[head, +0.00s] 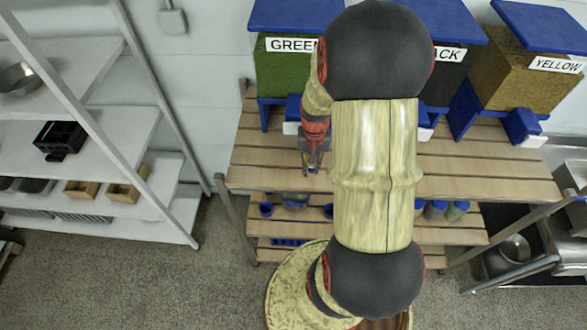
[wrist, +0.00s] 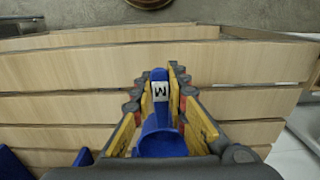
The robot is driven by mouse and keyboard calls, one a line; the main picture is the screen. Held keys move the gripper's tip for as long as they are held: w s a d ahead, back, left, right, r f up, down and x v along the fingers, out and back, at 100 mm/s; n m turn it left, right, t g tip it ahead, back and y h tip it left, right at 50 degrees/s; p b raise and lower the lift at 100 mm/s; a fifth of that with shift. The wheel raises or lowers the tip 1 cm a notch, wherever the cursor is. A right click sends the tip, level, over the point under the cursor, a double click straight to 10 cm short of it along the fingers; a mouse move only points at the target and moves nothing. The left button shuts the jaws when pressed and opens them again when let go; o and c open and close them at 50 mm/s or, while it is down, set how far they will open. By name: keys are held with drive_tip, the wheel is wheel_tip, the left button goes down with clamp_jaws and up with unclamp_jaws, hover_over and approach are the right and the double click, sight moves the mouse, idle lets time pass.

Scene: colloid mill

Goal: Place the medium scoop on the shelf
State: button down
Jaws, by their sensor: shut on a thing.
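The medium scoop (wrist: 160,120) is blue, with a white label marked M on its handle. In the wrist view it lies between the fingers of my gripper (wrist: 158,90), which is shut on it. The handle points away from the camera. In the head view my gripper (head: 312,162) is over the slatted wooden table in front of the GREEN bin, and the scoop there is too small to make out. The shelf (head: 70,85) is a white rack with several levels at the left of the head view, well apart from my gripper.
The slatted table (head: 260,172) holds bins labelled GREEN (head: 290,75), one ending in ACK (head: 447,70), and YELLOW (head: 530,75). The rack carries a metal bowl (head: 18,79), a black holder (head: 60,140) and wooden boxes (head: 82,189). Floor (head: 215,250) between rack and table is clear.

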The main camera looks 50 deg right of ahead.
drive_tip(key=w+a+p, duration=0.1)
drive_tip(key=w+a, duration=0.3)
drive_tip(key=shift+w, duration=0.2)
wheel_tip(320, 180, down, 3)
drive_tip(key=shift+r+p, duration=0.1)
drive_tip(key=shift+p, duration=0.3)
drive_tip(key=shift+d+f, duration=0.15)
drive_tip(key=shift+f, duration=0.2)
drive_tip(key=shift+f, duration=0.2)
drive_tip(key=c, duration=1.8)
unclamp_jaws()
drive_tip(key=shift+r, duration=0.1)
drive_tip(key=shift+o, duration=0.2)
